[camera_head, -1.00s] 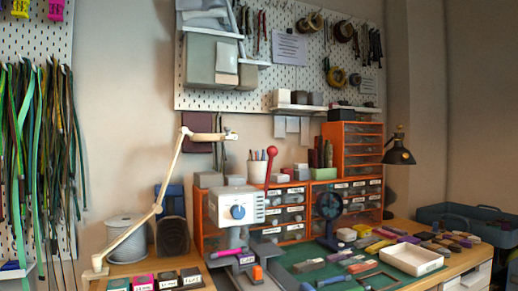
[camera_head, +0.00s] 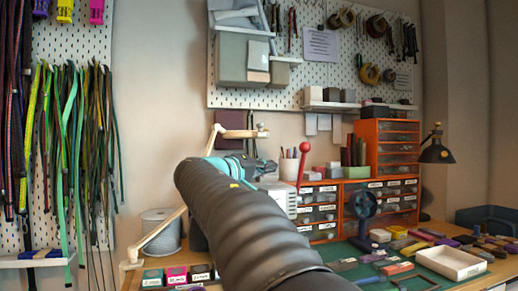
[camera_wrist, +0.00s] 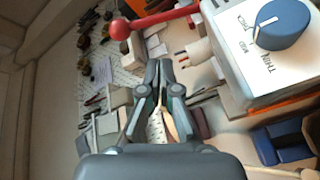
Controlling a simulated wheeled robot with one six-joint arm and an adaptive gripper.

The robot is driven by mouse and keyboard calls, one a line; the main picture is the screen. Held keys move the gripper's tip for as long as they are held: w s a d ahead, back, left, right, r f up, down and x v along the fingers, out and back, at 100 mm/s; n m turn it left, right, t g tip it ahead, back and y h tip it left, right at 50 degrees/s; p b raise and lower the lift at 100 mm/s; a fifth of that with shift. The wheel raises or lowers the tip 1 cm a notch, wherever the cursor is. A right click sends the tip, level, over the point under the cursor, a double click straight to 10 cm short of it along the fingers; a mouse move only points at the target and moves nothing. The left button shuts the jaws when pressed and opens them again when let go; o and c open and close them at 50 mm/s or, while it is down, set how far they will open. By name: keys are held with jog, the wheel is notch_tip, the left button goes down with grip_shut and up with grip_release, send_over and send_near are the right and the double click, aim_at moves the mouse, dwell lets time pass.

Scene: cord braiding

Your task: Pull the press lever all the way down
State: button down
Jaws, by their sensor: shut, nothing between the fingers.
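The press lever is a red rod with a round red knob, upright in the head view (camera_head: 303,165). In the wrist view the lever (camera_wrist: 168,18) crosses the top, its ball end up and left of my fingertips. The press is a white box with a blue dial; its white body (camera_wrist: 238,65) fills the upper right of the wrist view. In the head view my arm hides most of the press (camera_head: 285,198). My gripper (camera_wrist: 159,66) is shut and empty, apart from the lever, with the press to its right in the wrist view.
Orange drawer units (camera_head: 388,140) stand behind the press. A black fan (camera_head: 362,208) and a white tray (camera_head: 452,262) are to the right on the bench. A jointed beige lamp arm (camera_head: 165,235) and a grey spool (camera_head: 160,228) stand to the left.

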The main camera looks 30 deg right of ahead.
notch_tip(320, 180, up, 6)
jog(key=w+m+g+h, duration=0.1)
jog(key=w+h, duration=0.2)
jog(key=shift+d+f+m, duration=0.2)
jog(key=shift+d+m, duration=0.05)
jog(key=shift+m, duration=0.05)
jog(key=p+x, duration=0.3)
jog(key=x, duration=0.7)
jog(key=shift+s+f+b, duration=0.3)
jog(key=shift+s+f, duration=0.2)
jog(key=shift+s, duration=0.35)
jog(key=shift+s+f+b, duration=0.3)
jog(key=shift+s+f, duration=0.2)
jog(key=shift+s, duration=0.4)
